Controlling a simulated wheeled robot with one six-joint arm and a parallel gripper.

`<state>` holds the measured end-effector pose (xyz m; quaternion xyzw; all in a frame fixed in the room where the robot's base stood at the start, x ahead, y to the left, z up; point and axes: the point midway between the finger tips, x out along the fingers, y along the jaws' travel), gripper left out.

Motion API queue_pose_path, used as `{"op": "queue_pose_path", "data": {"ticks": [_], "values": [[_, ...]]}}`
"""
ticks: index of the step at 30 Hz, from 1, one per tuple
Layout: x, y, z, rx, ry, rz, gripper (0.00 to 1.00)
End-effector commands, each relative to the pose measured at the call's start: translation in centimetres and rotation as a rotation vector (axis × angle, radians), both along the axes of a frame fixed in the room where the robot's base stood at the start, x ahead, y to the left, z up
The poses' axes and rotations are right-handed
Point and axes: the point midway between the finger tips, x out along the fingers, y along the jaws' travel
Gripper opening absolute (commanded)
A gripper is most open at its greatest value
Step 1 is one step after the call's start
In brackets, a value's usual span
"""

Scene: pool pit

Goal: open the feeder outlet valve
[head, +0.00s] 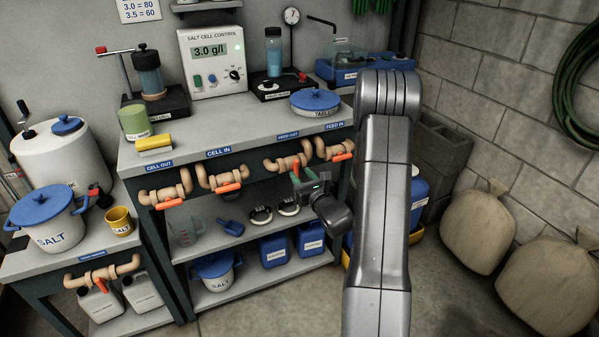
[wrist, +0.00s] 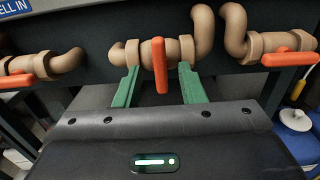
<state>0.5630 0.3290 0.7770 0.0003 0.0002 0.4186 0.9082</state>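The feeder outlet valve (head: 287,164) is on the bench front under the "FEED OUT" label (head: 288,136). It has tan pipe fittings and an orange lever (wrist: 160,65). In the wrist view the lever stands crosswise to the horizontal pipe. My gripper (head: 308,183) is in front of this valve. In the wrist view its green fingers are open, one on each side of the lever, with clear gaps between. The fingertips reach up near the valve body; whether they touch it I cannot tell.
The feed-in valve (wrist: 290,52) is close on the right, its orange lever along the pipe. The cell-in valve (head: 222,180) and cell-out valve (head: 165,190) are to the left. A shelf (head: 255,288) with blue jugs lies below. Sacks (head: 478,226) stand on the right.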

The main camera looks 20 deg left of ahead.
Motion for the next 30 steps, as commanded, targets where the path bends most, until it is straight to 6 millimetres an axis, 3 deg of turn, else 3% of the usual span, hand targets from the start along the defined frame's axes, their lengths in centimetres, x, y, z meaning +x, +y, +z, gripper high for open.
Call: {"op": "queue_pose_path", "data": {"ticks": [6,15,16,21,30], "values": [[1.3,1.6,0.0,-0.001,-0.001,0.001,0.36],[1.5,1.7,0.0,-0.001,-0.001,0.000,0.36],[1.5,1.7,0.0,-0.001,-0.001,0.000,0.34],[1.5,1.7,0.0,-0.001,-0.001,0.000,0.01],[1.4,1.7,-0.2,-0.012,-0.014,0.001,0.00]]}}
